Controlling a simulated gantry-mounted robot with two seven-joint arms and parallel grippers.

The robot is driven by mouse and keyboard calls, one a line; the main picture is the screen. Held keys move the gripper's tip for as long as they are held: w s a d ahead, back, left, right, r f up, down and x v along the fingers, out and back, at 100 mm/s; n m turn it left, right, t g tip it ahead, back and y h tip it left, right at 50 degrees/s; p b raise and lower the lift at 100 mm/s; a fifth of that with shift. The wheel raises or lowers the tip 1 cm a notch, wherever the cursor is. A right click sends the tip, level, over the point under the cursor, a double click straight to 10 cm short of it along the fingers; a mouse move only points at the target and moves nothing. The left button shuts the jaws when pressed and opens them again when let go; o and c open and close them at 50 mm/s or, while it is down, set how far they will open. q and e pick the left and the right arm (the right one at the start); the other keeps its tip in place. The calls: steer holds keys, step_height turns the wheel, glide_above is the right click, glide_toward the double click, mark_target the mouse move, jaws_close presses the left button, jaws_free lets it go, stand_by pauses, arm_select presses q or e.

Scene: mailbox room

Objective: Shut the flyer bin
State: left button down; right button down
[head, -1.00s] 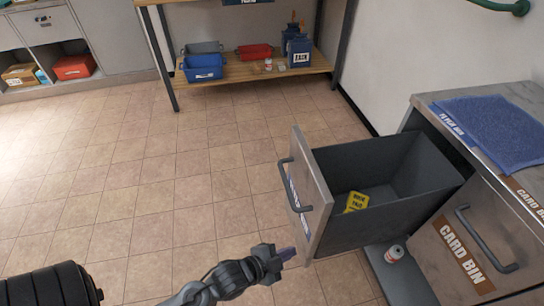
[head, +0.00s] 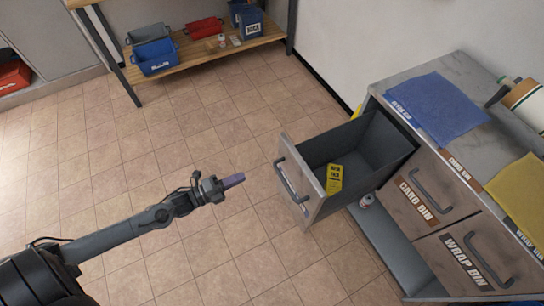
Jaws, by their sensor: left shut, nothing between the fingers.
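The flyer bin (head: 366,182) is a grey open-topped drawer pulled well out of the cabinet. Its wooden front panel (head: 310,203) faces left and carries a dark bar handle (head: 291,178) and a pale label seen at a steep slant. A yellow card (head: 334,178) with dark print is inside the bin. My left gripper (head: 233,181) is shut and empty, to the left of the bin front, with its fingertips pointing toward the handle and a gap between them. My right gripper is out of view.
The card bin (head: 417,205) and wrap bin (head: 468,262) are shut in the same cabinet. A blue cloth (head: 437,107) and a yellow cloth (head: 518,196) lie on top. Tiled floor on the left is clear.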

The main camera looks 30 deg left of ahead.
arm_select(q)
steer(key=b+x, duration=0.4)
steer(key=x, duration=0.9)
steer(key=shift+w, duration=0.25)
steer(key=shift+a+r, duration=0.1)
